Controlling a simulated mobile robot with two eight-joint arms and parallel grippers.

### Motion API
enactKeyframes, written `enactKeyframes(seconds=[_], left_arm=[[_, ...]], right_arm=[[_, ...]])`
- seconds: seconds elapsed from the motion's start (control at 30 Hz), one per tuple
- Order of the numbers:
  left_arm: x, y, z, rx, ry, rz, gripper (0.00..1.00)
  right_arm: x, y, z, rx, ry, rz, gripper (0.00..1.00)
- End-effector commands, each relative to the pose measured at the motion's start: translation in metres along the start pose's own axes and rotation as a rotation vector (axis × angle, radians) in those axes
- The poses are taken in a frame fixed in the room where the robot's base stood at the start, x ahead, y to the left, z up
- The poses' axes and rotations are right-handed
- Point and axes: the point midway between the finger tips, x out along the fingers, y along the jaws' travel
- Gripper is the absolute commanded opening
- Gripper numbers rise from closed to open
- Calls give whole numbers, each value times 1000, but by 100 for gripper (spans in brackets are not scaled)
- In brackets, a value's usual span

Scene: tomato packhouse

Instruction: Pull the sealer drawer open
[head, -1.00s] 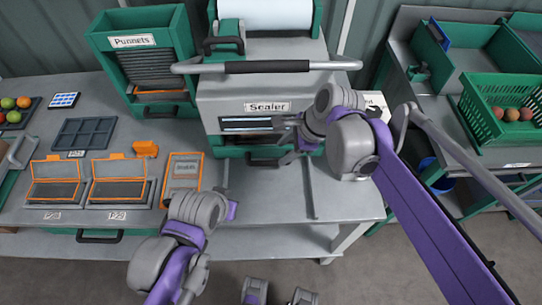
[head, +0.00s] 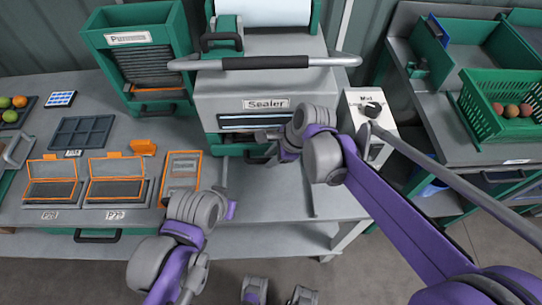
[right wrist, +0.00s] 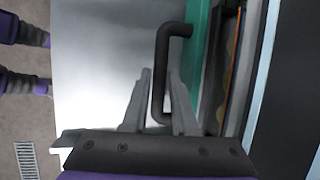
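The sealer (head: 230,92) stands at the back of the bench, with a grey body, a name label and a long bar handle (head: 266,63) across its front. Its green drawer (head: 226,148) is at the bottom and looks shut. The drawer's dark handle (right wrist: 160,70) shows clearly in the right wrist view; in the head view my right gripper partly covers it. My right gripper (right wrist: 160,78) is open, its two fingers on either side of the handle bar, with gaps visible. My left gripper (head: 223,174) hangs over the bench front, mostly hidden behind its wrist; its opening is unclear.
A grey box with a dial marked "Mid" (head: 366,98) stands right of the sealer. A green punnet dispenser (head: 98,40) stands left of it. Orange-framed trays (head: 117,185) lie on the bench's left. A green crate (head: 478,112) holds tomatoes at right. The bench before the drawer is mostly clear.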

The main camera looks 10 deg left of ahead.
Motion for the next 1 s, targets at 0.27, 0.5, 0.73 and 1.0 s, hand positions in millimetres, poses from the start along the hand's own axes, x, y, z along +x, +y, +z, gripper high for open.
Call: enactKeyframes(seconds=[0.27, 0.5, 0.73, 1.0], left_arm=[[0, 0, 0, 0, 0, 0, 0], [0, 0, 0, 0, 0, 0, 0], [0, 0, 0, 0, 0, 0, 0], [0, 0, 0, 0, 0, 0, 0]], right_arm=[[0, 0, 0, 0, 0, 0, 0], [0, 0, 0, 0, 0, -1, 0], [0, 0, 0, 0, 0, -1, 0], [0, 0, 0, 0, 0, -1, 0]])
